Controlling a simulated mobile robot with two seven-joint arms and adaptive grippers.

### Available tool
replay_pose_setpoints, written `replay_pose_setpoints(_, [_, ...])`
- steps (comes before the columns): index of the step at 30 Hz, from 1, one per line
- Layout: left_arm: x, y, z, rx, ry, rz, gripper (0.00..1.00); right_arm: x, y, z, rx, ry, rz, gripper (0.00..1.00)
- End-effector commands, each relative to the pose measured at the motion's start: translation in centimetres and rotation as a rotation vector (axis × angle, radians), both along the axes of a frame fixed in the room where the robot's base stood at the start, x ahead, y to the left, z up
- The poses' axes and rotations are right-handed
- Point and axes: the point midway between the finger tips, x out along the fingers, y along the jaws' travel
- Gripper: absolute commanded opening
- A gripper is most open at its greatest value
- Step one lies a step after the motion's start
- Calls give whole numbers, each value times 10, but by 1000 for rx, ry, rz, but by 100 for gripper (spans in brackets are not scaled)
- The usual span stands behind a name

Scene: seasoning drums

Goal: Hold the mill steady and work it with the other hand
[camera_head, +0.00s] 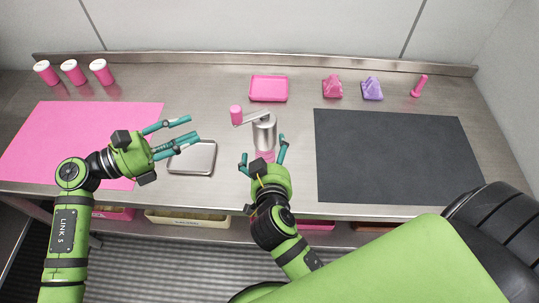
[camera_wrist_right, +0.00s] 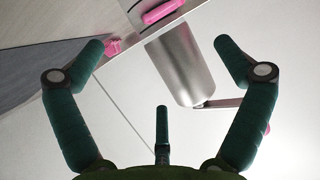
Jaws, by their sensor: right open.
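The mill (camera_head: 264,132) is a silver cylinder with a pink lower part, standing upright on the steel table. Its crank arm reaches left to a pink knob (camera_head: 236,115). My right gripper (camera_head: 263,149) is open at the near side of the mill, with fingers spread to either side of it. In the right wrist view the mill's metal body (camera_wrist_right: 180,65) shows between the open fingers, apart from them. My left gripper (camera_head: 191,129) is open and empty, left of the knob, with its fingers pointing right. Contact at the mill's pink lower part is hidden.
A metal tray (camera_head: 193,157) lies below my left gripper. A pink mat (camera_head: 40,140) is left and a dark mat (camera_head: 395,155) right. A pink tray (camera_head: 268,88), pink and purple blocks (camera_head: 372,88), a pink peg (camera_head: 419,86) and pink drums (camera_head: 73,72) stand at the back.

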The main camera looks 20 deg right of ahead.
Motion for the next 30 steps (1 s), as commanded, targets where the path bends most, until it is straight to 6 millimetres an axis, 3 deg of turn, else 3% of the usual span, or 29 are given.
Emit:
replay_pose_setpoints(15, [0,0,0,0,0,0,39,53,-25,-23,-3,3,-8,100])
replay_pose_setpoints(26, [0,0,0,0,0,0,39,59,-27,-26,0,3,-9,100])
replay_pose_setpoints(27, [0,0,0,0,0,0,39,59,-27,-26,0,3,-9,92])
replay_pose_setpoints(30, [0,0,0,0,0,0,39,59,-27,-26,0,3,-9,52])
